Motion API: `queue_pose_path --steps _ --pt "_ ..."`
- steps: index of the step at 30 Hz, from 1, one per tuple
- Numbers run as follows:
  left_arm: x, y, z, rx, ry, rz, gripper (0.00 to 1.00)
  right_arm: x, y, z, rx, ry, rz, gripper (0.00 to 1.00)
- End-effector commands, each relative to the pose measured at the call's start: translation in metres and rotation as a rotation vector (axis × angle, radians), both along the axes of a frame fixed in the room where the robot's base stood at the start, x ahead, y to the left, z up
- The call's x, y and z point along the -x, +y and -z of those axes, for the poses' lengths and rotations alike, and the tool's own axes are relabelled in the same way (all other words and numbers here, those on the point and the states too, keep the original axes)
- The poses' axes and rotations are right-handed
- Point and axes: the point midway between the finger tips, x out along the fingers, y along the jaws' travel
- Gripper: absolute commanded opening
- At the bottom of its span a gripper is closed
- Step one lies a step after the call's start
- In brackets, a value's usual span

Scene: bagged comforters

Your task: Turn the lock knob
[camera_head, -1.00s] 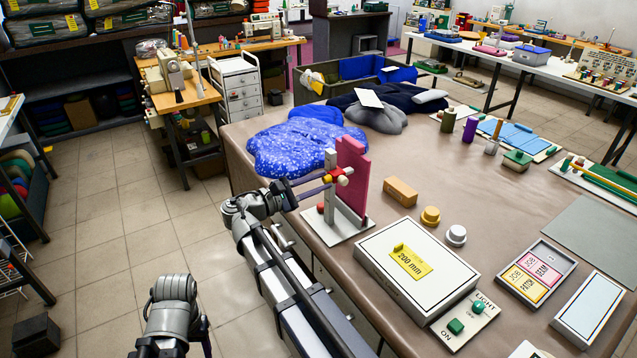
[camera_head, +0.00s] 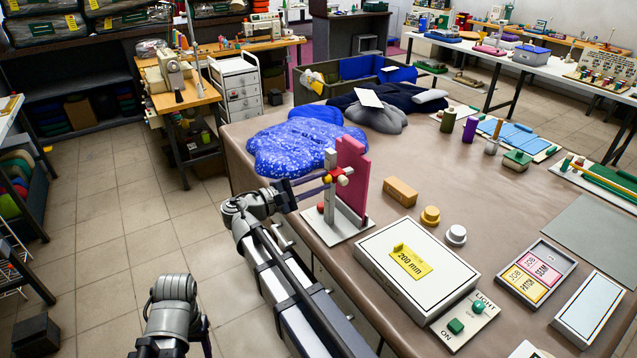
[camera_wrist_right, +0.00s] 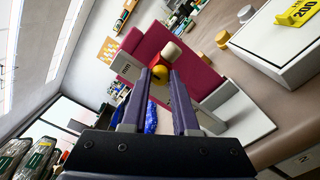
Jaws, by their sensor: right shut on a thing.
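The lock knob (camera_head: 342,180), a small red, yellow and cream fitting, sits on an upright grey post beside a crimson panel (camera_head: 353,165) on a light base plate. My right gripper (camera_head: 327,184) reaches it from the left and is shut on the knob. In the right wrist view the two fingers (camera_wrist_right: 160,82) close around the knob's yellow part (camera_wrist_right: 159,72), with the cream end (camera_wrist_right: 172,51) showing beyond. The fingers hide part of the knob, so its exact angle is hard to tell.
The brown table (camera_head: 400,210) holds a blue speckled bag (camera_head: 290,150) behind the stand and an orange-brown block (camera_head: 400,191) to its right. A white box with a yellow 200 mm label (camera_head: 411,261) stands in front. A strip of tabletop between stand and box is clear.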

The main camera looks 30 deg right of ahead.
Motion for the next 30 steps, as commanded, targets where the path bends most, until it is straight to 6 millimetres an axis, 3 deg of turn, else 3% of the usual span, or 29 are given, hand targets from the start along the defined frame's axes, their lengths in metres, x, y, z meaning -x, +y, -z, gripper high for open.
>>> queue_pose_path --steps 3,4,11,20,30 --pt "0.0 0.0 0.0 0.0 0.0 0.0 0.58 0.0 0.0 0.0 0.0 0.0 0.0 0.0" --pt "0.0 0.0 0.0 0.0 0.0 0.0 0.58 0.0 0.0 0.0 0.0 0.0 0.0 0.31" --pt "0.0 0.0 0.0 0.0 0.0 0.0 0.58 0.0 0.0 0.0 0.0 0.0 0.0 0.57" --pt "0.0 0.0 0.0 0.0 0.0 0.0 0.58 0.0 0.003 0.0 0.0 0.001 -0.001 0.58" --pt "0.0 0.0 0.0 0.0 0.0 0.0 0.58 0.003 0.053 0.0 0.001 0.001 -0.003 0.58"
